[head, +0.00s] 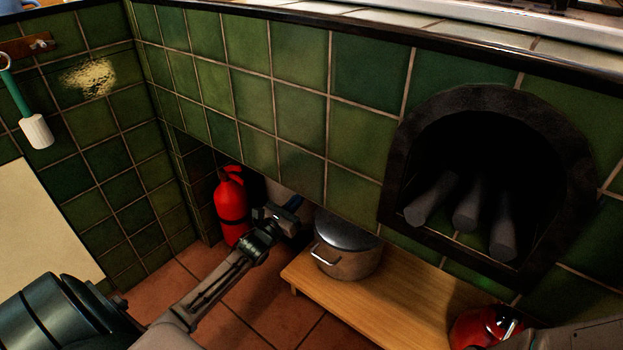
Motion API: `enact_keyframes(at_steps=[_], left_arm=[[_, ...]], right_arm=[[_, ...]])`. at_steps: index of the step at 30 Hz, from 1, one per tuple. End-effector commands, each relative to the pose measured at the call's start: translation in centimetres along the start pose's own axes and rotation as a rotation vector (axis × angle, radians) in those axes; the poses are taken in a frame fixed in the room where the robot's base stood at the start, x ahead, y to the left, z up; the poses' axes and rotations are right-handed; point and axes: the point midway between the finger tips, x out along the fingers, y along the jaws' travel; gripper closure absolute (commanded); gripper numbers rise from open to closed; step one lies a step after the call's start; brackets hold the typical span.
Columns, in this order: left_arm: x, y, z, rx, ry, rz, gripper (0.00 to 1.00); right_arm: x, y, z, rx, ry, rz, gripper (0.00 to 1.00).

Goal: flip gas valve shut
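My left gripper (282,214) reaches in from the lower left to the dark opening under the green tiled hearth. Its fingertips are small and in shadow, so I cannot tell whether they are open or shut. A small blue piece (294,202) shows right at the fingertips; it may be the gas valve's handle, but I cannot tell, nor whether the gripper touches it. The valve body and any pipe are hidden or too dark to make out.
A red cylinder (231,207) stands left of the gripper. A lidded metal pot (346,246) sits on a low wooden board (372,297) to its right. A red, dark-topped object (482,329) is at lower right. An arched niche (574,135) holds logs (466,208). Floor tiles show at lower left.

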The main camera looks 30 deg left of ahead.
Motion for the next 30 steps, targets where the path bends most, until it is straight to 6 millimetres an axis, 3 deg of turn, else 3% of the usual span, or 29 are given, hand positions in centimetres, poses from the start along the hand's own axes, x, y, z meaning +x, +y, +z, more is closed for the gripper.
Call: enact_keyframes(at_steps=[1, 9, 16, 30], left_arm=[[1.1, 0.0, -0.6, 0.001, -0.005, 0.001, 1.00], [6.5, 0.1, -0.2, 0.001, -0.003, 0.003, 1.00], [7.1, 0.0, 3.2, 0.002, -0.001, 0.000, 1.00], [7.2, 0.1, 3.9, 0.000, 0.000, 0.002, 1.00]], right_arm=[[-1.2, 0.4, -0.6, -0.001, -0.010, 0.000, 0.64], [-2.9, 0.9, -0.9, -0.004, -0.045, 0.000, 0.64], [-2.8, 0.8, -0.8, -0.004, -0.045, 0.000, 0.64], [-2.8, 0.8, -0.9, -0.003, -0.042, 0.000, 0.64]])
